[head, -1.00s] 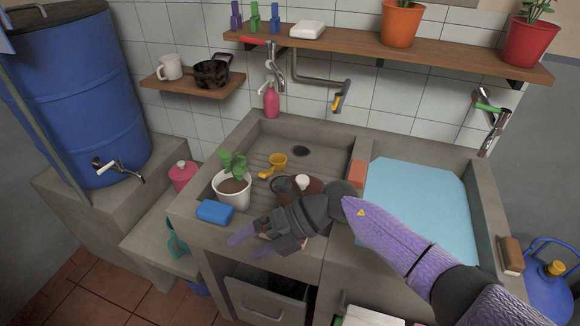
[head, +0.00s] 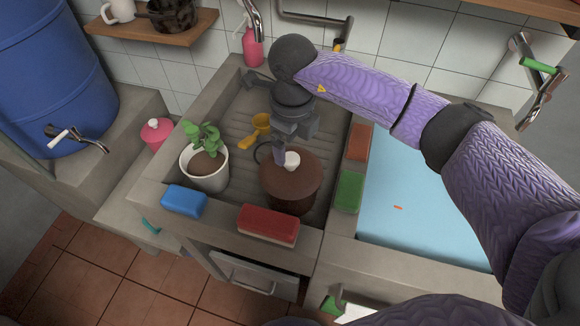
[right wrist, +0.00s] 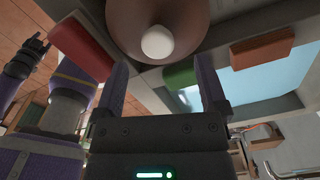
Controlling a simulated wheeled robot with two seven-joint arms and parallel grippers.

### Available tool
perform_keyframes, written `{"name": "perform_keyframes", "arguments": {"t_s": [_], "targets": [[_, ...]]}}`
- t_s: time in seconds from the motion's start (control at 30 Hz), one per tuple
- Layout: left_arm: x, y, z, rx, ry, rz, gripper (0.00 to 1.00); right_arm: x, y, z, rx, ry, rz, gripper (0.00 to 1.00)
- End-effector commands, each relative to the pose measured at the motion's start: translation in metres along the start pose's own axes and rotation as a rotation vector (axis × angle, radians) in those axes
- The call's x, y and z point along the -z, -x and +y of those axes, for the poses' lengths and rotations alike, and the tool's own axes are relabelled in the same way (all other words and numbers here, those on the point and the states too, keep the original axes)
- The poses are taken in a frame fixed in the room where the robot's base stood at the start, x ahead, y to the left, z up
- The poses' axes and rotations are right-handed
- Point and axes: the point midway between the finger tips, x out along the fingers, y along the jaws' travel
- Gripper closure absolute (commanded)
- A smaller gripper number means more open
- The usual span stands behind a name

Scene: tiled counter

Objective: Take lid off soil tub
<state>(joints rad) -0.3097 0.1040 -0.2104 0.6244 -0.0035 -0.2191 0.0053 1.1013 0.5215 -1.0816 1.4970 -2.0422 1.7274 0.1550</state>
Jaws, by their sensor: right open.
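The soil tub (head: 292,198) is round and brown, with a brown lid (head: 300,174) on it and a white knob (head: 292,160) at the lid's top. It stands in the ribbed part of the sink. My right gripper (head: 281,157) points down over the lid, with its fingers close by the knob. In the right wrist view, the lid (right wrist: 140,14) and knob (right wrist: 157,42) show ahead of the open, empty fingers (right wrist: 164,74). I cannot tell whether a finger touches the knob. What looks like my left gripper (right wrist: 22,58) is small at the left of the right wrist view.
Blue (head: 184,201) and red (head: 268,225) sponges lie on the front rim, a green one (head: 348,192) on the divider. A pink bottle (head: 252,47) stands behind.

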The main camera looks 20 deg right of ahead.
Motion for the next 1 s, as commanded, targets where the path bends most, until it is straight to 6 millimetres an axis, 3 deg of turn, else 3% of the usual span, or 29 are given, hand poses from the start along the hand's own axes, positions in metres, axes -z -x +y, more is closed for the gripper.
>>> {"name": "perform_keyframes", "arguments": {"t_s": [0.23, 0.43, 0.87, 1.0], "targets": [[-0.002, -0.012, 0.001, -0.001, 0.0, -0.004, 0.41, 0.001, -0.047, 0.003, -0.003, -0.001, 0.002, 0.08], [-0.002, -0.011, 0.0, 0.0, -0.001, -0.004, 0.41, 0.0, -0.046, 0.002, -0.002, 0.0, -0.001, 0.08], [0.0, -0.011, -0.001, 0.001, -0.001, -0.001, 0.41, 0.0, -0.046, 0.002, -0.002, 0.0, -0.001, 0.99], [0.0, -0.011, -0.001, 0.002, -0.001, -0.001, 0.41, 0.0, -0.046, 0.002, -0.002, 0.0, -0.001, 1.0]]}}
